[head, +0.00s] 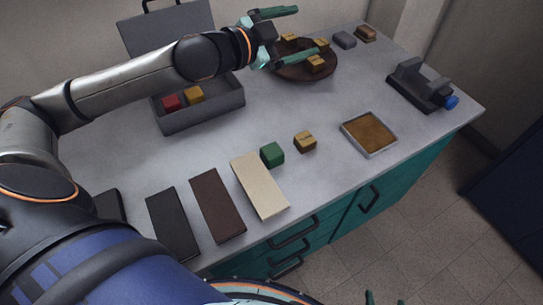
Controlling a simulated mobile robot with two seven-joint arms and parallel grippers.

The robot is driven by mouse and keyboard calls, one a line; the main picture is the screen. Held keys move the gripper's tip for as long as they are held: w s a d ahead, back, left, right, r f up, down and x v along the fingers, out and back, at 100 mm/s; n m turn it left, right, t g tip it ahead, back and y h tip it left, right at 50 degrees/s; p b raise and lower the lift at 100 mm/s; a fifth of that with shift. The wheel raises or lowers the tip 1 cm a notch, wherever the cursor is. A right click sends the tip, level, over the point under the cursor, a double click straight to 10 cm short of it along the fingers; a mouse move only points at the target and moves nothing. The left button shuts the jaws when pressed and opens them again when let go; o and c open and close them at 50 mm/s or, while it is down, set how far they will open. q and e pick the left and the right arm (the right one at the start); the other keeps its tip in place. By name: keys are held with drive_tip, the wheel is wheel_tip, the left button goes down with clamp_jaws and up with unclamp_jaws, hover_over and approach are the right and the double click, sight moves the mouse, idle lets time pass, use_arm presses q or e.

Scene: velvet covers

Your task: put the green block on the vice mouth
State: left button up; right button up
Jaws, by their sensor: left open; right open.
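The green block (272,154) sits on the grey worktop beside the cream slab and left of a yellow-tan block. The dark grey vice (418,88) with a blue knob stands at the right end of the worktop, and I see no block on its mouth. My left gripper (311,27) is open over the round brown tray at the back, far from the green block. A tan block on the tray shows close to its lower finger; contact is unclear. My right gripper (385,299) shows only its fingertips at the bottom edge, apart and empty, below the worktop's front edge.
The round tray (290,72) holds several tan blocks. A grey open box (205,119) holds red and yellow blocks. A yellow-tan block (305,142), a shallow square tray (346,134) and flat slabs (259,186) lie nearer the front. Bare worktop lies mid-table.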

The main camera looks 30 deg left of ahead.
use_arm(q)
drive_tip(key=s+d+r+m+t+h, duration=0.2)
drive_tip(key=d+r+m+h, duration=0.2)
drive_tip(key=r+m, duration=0.2)
drive_tip(key=s+d+f+m+g+h+b, duration=0.25)
drive_tip(key=s+d+m+g+h, duration=0.7)
drive_tip(key=m, duration=0.85)
drive_tip(key=m+g+y+b, duration=0.35)
drive_tip(key=m+y, duration=0.35)
drive_tip(key=y, duration=0.9)
approach(269, 152)
drive_tip(key=shift+y, duration=0.25)
drive_tip(key=x, duration=0.8)
drive_tip(key=shift+w+d+f, duration=0.1)
drive_tip(key=shift+d+f, duration=0.1)
drive_tip(key=shift+d, duration=0.1)
drive_tip(key=shift+w+f, duration=0.15)
drive_tip(key=shift+f, duration=0.25)
clamp_jaws()
use_arm(e)
drive_tip(key=shift+y, duration=0.3)
drive_tip(key=f, duration=0.1)
drive_tip(key=a+f, duration=0.1)
drive_tip(key=f, duration=0.1)
drive_tip(key=w+f, duration=0.1)
drive_tip(key=shift+a+f, duration=0.15)
drive_tip(key=shift+a, duration=0.15)
